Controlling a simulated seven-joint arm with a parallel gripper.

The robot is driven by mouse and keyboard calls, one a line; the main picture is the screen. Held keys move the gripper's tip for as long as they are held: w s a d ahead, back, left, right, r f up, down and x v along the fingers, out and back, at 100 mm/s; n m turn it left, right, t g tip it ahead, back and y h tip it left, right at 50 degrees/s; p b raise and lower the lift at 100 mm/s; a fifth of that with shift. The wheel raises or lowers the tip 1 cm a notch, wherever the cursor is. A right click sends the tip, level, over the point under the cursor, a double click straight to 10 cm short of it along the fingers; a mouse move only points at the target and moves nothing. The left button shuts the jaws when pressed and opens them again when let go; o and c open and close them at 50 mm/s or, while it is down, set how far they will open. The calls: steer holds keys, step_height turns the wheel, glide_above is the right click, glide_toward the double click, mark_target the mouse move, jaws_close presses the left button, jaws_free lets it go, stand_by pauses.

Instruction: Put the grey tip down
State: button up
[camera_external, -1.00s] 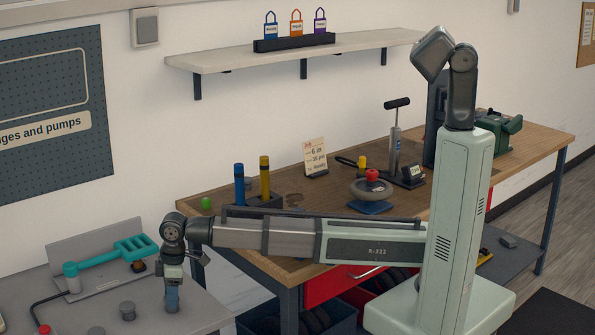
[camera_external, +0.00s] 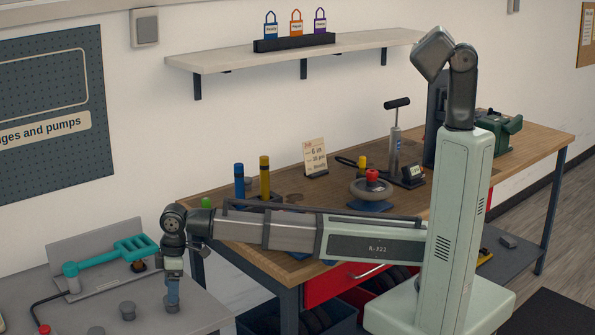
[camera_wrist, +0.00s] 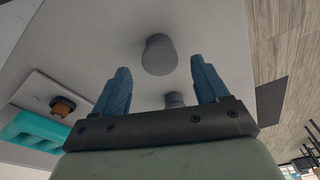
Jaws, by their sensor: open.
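My gripper (camera_external: 172,291) points down over the right part of the grey table (camera_external: 205,312). Its blue fingers are open, with a gap between them in the wrist view (camera_wrist: 158,78). A short grey cylinder, seemingly the grey tip (camera_wrist: 159,55), stands upright on the table between and just beyond the fingertips. In the external view a grey piece (camera_external: 172,303) shows at the foot of the fingers, partly hidden by them. A second grey cylinder (camera_wrist: 174,99) shows lower in the wrist view, partly behind the gripper's bar.
A teal-handled tool (camera_external: 120,252) and an amber-topped piece (camera_external: 138,265) lie behind left. A red knob (camera_external: 45,329) is front left. A wooden workbench (camera_external: 235,218) stands right.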

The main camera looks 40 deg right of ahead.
step_height(320, 180, up, 10)
steer(key=d, duration=0.1)
steer(key=shift+s+d+f, duration=0.2)
steer(key=shift+s+f, duration=0.05)
steer(key=shift+s, duration=0.05)
